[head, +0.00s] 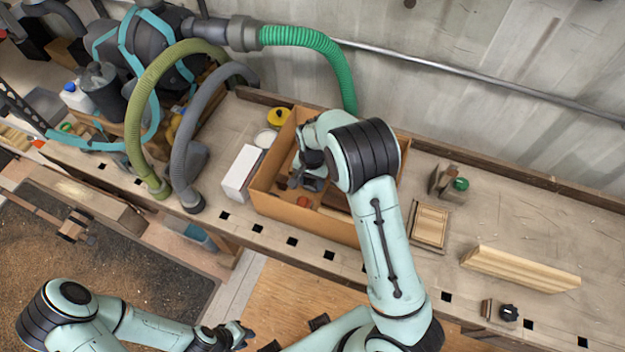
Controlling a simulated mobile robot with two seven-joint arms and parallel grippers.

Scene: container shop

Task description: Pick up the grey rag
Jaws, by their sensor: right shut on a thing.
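The cardboard box (310,222) stands open on the workbench. My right arm reaches over it from the front, and my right gripper (310,174) is down inside the box, partly hidden by its own wrist. It is shut on a small grey thing (316,184) that looks like the grey rag; little of it shows. My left gripper (238,335) is low at the bottom of the view, in front of the bench and away from the box. Its fingers are too small and dark to tell whether they are open.
A white box (241,172) stands against the left side of the cardboard box. A yellow tape roll (278,117) is behind it. Grey and green hoses are to the left.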

